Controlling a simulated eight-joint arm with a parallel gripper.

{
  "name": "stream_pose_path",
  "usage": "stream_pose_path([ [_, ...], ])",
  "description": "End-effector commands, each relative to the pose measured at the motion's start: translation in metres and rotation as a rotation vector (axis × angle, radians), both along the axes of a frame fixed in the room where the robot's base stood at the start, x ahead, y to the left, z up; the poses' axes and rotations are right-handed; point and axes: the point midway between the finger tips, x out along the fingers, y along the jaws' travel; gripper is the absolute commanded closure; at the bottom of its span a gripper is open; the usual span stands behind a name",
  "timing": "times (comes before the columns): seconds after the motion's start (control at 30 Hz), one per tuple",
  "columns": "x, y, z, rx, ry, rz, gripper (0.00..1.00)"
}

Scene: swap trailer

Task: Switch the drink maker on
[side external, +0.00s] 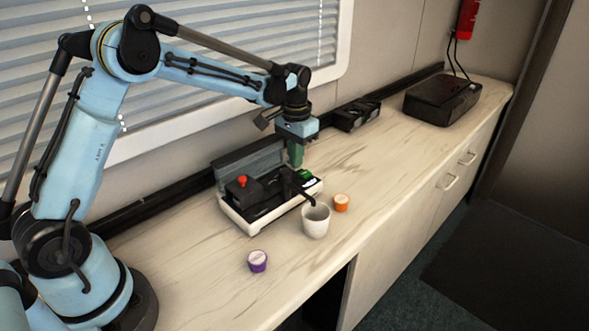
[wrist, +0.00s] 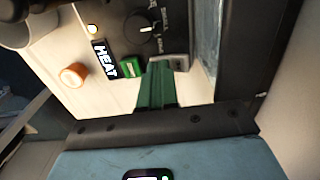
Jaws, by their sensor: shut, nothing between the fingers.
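The drink maker (side external: 236,219) sits on the counter, a pale tray-like base with a black top, a red knob (side external: 241,181) and a black spout. The spout reaches over a white cup (side external: 316,220). My gripper (side external: 295,163) points down over the machine's far right end, its green fingers closed together and empty. In the wrist view the fingers (wrist: 157,72) are beside a small green switch (wrist: 130,67) and cover part of a grey piece next to it. A HEAT label (wrist: 103,58), a bright round light (wrist: 93,29) and a black dial (wrist: 142,25) are nearby. Fingertip contact is unclear.
An orange capsule (side external: 341,202) lies right of the cup and a purple capsule (side external: 258,261) nearer the front edge. A black box (side external: 442,100) and a dark rack (side external: 357,115) stand farther back. The counter (side external: 395,150) between is clear.

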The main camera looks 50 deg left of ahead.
Motion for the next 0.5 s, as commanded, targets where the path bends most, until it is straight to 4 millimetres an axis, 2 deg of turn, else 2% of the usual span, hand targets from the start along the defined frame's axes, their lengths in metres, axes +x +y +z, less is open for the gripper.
stream_pose_path([
  [0.5,0.0,0.0,0.034,0.0,0.0,0.0,1.0],
])
